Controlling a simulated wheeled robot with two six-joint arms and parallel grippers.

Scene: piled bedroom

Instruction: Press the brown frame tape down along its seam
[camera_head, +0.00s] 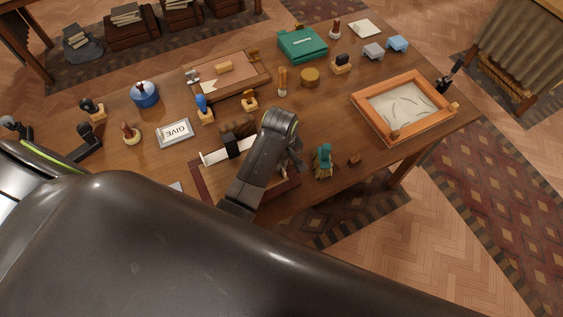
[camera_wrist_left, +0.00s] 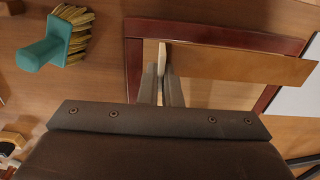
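The brown tape (camera_wrist_left: 240,66) is a flat strip in the left wrist view, running from the fingertips to the right across the dark red frame (camera_wrist_left: 210,36). My left gripper (camera_wrist_left: 162,88) is over the inside of the frame. Its fingers are close together on a thin pale piece (camera_wrist_left: 163,58), whose tip meets the left end of the tape; I cannot tell whether they touch. In the head view my left arm covers this spot, and the frame (camera_head: 205,187) shows partly behind it. I cannot make out my right gripper.
A teal brush (camera_head: 322,160) stands just right of the frame, with a small brown block (camera_head: 354,160) beyond it. A white strip with a dark block (camera_head: 232,147) lies at the frame's far side.

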